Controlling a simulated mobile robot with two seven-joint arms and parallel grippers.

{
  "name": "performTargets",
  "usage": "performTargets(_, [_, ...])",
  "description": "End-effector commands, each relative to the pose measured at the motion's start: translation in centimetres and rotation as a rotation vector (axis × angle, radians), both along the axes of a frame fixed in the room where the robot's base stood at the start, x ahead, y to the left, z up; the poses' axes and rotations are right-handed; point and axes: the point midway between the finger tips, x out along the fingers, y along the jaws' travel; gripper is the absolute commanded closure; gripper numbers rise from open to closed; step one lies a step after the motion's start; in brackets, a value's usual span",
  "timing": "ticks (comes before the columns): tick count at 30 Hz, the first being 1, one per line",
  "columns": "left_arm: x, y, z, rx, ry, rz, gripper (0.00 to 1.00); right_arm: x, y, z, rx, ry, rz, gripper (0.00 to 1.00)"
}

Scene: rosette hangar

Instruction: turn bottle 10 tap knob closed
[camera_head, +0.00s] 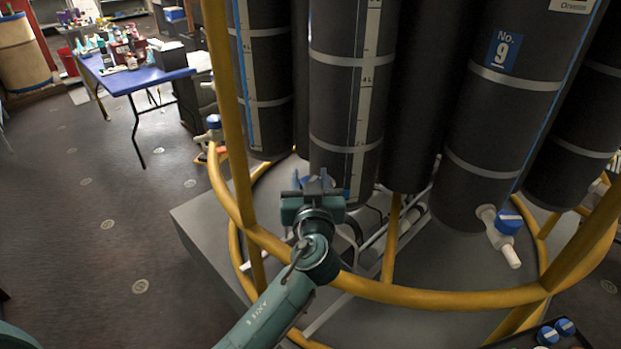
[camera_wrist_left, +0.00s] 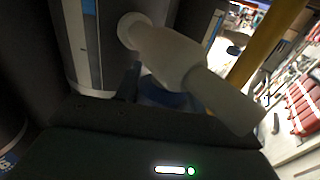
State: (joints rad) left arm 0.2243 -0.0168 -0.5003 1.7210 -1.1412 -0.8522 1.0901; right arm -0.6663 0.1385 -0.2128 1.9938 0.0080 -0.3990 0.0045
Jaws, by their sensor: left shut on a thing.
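My left gripper (camera_head: 314,184) reaches over the yellow rail to the foot of a dark grey bottle (camera_head: 335,100) with a level scale. No number shows on this bottle; I take it as bottle 10. The gripper is shut on the blue tap knob (camera_head: 307,182), which is mostly hidden behind the jaws. In the left wrist view, the white tap body (camera_wrist_left: 175,58) and spout (camera_wrist_left: 225,102) fill the middle, and the blue knob (camera_wrist_left: 165,97) shows partly beneath them between the fingers. The knob's exact turn angle cannot be told. My right gripper is out of view.
A yellow tube rail (camera_head: 420,293) curves around the bottles, close to my left arm. Bottle 9 (camera_head: 500,120) stands at right with its own blue-knobbed tap (camera_head: 508,222). A blue table (camera_head: 130,78) with several items stands at far left. The floor between is clear.

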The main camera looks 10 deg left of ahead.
Motion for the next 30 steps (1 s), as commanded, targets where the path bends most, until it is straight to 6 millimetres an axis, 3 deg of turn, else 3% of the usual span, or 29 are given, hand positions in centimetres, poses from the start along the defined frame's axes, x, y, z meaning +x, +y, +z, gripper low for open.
performTargets(14, [0.02, -0.04, 0.1, 0.001, -0.001, -0.073, 0.84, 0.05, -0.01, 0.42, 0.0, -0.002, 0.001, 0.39])
performTargets(30, [0.1, -0.72, 0.38, 0.01, -0.005, -0.526, 0.84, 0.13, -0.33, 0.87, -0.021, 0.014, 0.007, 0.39])
